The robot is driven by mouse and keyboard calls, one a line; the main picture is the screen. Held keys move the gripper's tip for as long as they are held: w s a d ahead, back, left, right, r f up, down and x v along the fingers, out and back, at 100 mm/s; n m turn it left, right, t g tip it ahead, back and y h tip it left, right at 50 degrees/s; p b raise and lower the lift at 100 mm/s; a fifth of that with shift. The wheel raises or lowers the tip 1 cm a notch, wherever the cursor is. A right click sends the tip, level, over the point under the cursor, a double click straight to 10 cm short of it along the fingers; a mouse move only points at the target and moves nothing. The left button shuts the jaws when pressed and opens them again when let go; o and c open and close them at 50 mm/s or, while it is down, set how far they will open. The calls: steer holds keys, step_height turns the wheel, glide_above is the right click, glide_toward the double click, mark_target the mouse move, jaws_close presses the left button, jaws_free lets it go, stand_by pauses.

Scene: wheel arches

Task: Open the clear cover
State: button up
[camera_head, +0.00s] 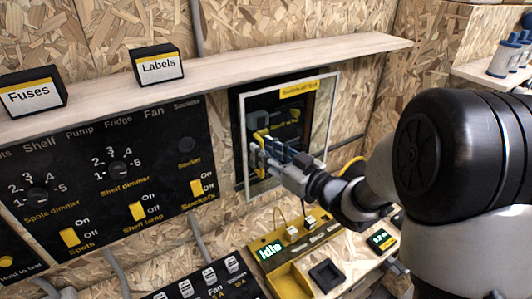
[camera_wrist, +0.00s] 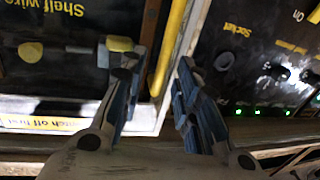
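The clear cover (camera_head: 331,110) is a see-through pane in a pale frame, over a black panel on the wall in the head view. A yellow label (camera_head: 299,89) is at its top. A yellow upright handle (camera_head: 260,142) is near its left side. My gripper (camera_head: 262,158) is at that handle. In the wrist view, upside down, the yellow handle (camera_wrist: 171,45) and the pale frame edge (camera_wrist: 183,50) run between the two blue-padded fingers of my gripper (camera_wrist: 158,92). The fingers are apart, with a gap visible. I cannot tell whether the cover is fully closed.
A switch panel (camera_head: 110,160) with dials and yellow switches is left of the cover. A wooden shelf (camera_head: 250,68) with Fuses (camera_head: 31,94) and Labels (camera_head: 157,65) boxes runs above. A bench with a yellow "Idle" device (camera_head: 290,280) is below.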

steer(key=shift+c, duration=0.3)
jaws_close()
stand_by(0.6)
